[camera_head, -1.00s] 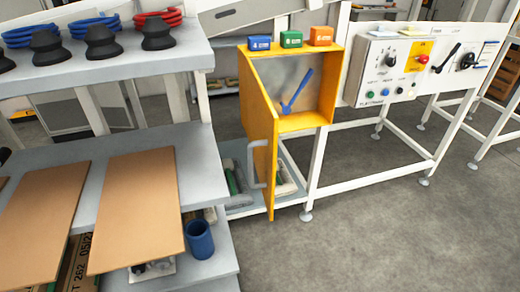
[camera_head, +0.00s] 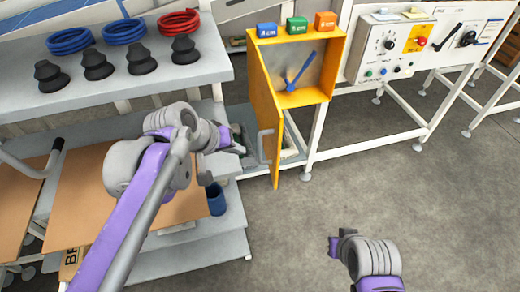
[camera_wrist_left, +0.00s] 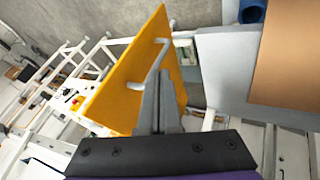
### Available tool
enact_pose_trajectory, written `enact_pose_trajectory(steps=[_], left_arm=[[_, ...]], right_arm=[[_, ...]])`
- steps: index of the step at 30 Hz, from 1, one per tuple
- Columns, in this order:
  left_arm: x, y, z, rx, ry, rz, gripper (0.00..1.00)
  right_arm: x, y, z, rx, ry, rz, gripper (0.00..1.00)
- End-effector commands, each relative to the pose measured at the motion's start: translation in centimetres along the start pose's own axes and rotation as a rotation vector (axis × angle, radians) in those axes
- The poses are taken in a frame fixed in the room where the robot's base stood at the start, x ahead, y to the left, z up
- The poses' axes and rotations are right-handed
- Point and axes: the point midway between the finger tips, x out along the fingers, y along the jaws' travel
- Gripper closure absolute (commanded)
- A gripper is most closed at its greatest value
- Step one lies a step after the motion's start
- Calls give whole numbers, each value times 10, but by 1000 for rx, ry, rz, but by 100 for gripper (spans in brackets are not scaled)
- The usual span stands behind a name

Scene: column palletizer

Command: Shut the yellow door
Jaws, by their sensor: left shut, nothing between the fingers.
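The yellow door (camera_head: 264,115) stands open, swung out toward me from the left side of the yellow box (camera_head: 325,72). A blue lever (camera_head: 299,72) shows inside the box. The door's grey handle (camera_head: 262,148) is on its left-facing side. My left gripper (camera_head: 243,143) is shut and empty, just left of the handle. In the left wrist view, its fingers (camera_wrist_left: 160,108) point toward the yellow door (camera_wrist_left: 125,85) and overlap the handle (camera_wrist_left: 150,72); whether they touch is unclear. My right gripper (camera_head: 333,246) hangs over the floor, its jaws too small to judge.
A shelf (camera_head: 215,62) with black cups and coloured rings stands left, brown boards (camera_head: 85,215) and a blue cup (camera_head: 216,198) below. Blue, green and orange boxes (camera_head: 297,25) top the yellow box. A control panel (camera_head: 385,50) stands right. The floor before the door is clear.

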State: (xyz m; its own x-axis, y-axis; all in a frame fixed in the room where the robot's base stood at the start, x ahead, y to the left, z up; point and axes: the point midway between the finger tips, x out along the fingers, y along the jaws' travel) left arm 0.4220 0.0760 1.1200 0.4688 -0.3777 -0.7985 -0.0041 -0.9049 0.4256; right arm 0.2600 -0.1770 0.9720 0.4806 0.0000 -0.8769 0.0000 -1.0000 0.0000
Motion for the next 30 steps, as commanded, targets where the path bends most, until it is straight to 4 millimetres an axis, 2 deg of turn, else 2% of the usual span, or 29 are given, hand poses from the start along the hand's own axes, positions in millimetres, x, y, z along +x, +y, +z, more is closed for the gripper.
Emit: enact_pose_trajectory(steps=[5,16,21,30], left_arm=[[23,0,1,1,-1,2,100],[101,0,1,2,-1,0,100],[110,25,0,4,-1,2,100],[117,35,1,0,0,0,100]], right_arm=[[2,0,2,0,-2,0,100],[5,0,6,0,-6,0,100],[0,0,0,0,0,0,100],[-1,0,-2,0,2,0,100]])
